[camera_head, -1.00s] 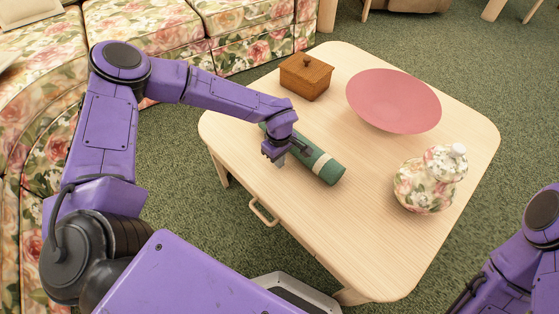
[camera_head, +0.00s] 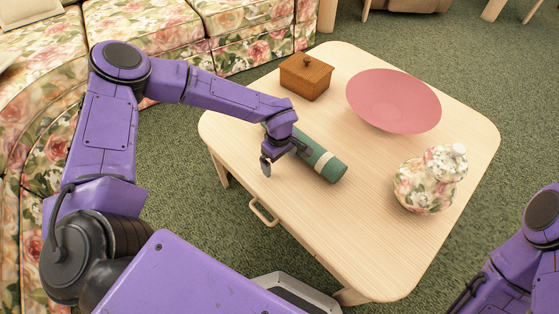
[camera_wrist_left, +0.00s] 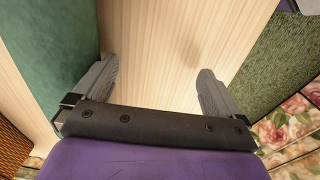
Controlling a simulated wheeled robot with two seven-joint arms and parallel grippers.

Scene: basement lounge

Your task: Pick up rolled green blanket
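The rolled green blanket (camera_head: 325,164) lies on the light wooden table (camera_head: 380,240), with a pale band near its near end. My left gripper (camera_head: 281,159) is over the blanket's left side and hides part of its middle. Its two fingers are spread apart. In the left wrist view, bare tabletop shows between the fingers of the left gripper (camera_wrist_left: 155,78). There the green blanket (camera_wrist_left: 55,50) is at the left, beside and partly behind the left finger, not between the fingers. I cannot tell whether they touch. My right gripper is out of view; only part of that arm shows at lower right.
A brown wooden box (camera_head: 306,78) stands behind the blanket. A wide pink bowl (camera_head: 394,101) is at the back right, and a floral lidded jar (camera_head: 424,187) is to the right. The table's front is bare. A floral sofa (camera_head: 150,40) stands beyond the table.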

